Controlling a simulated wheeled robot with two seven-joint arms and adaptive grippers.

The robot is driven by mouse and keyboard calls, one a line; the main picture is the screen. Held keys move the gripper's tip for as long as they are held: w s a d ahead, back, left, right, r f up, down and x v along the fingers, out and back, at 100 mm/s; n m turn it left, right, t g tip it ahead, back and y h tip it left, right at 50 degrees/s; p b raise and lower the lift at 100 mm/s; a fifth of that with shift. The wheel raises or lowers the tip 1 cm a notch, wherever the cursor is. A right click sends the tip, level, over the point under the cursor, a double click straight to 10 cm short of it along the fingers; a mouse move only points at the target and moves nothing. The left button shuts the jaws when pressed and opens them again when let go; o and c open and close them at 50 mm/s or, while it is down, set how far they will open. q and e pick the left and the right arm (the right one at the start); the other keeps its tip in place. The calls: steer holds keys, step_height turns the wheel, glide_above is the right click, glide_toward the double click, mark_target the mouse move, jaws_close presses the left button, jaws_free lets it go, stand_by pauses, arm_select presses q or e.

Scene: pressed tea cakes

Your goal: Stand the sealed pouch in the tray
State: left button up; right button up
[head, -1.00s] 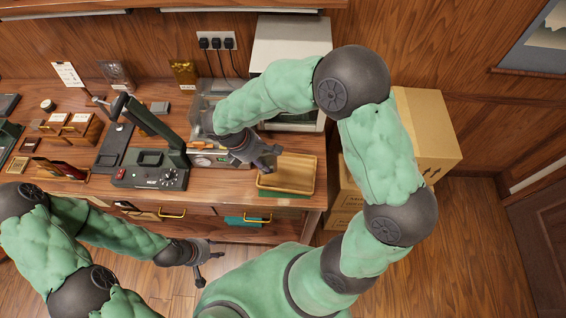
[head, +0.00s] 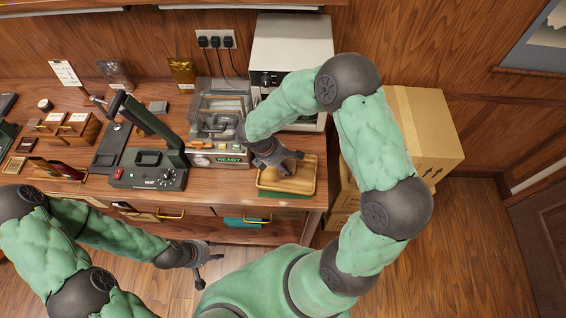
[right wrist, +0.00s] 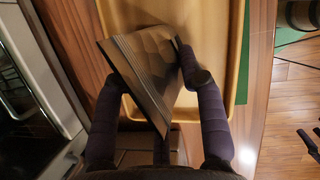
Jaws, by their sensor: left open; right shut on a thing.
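The pouch (right wrist: 152,72) is a dark, shiny, creased packet held at a tilt between the fingers of my right gripper (right wrist: 160,88) in the right wrist view. The wooden tray (right wrist: 216,22) lies beneath and beyond it there; the pouch overlaps the tray in that picture, and I cannot tell if they touch. In the head view my right gripper (head: 292,163) is over the tray (head: 306,187) at the counter's right end; the pouch is hard to make out there. My left gripper (head: 207,264) is open and empty in front of the counter.
A sealing machine (head: 222,130) with a clear lid and a READY display stands left of the tray. A press with a lever (head: 150,174) is further left. A white appliance (head: 290,45) stands behind. Cardboard boxes (head: 420,130) stand right of the counter.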

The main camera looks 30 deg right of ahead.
steer(key=shift+f, duration=0.15)
steer(key=o, duration=1)
steer(key=shift+c, duration=0.2)
steer(key=shift+a+r, duration=0.15)
steer(key=shift+r, duration=0.4)
steer(key=p+v, duration=0.1)
steer(key=v, duration=1)
steer(key=shift+r+p, duration=0.15)
steer(key=shift+p, duration=0.2)
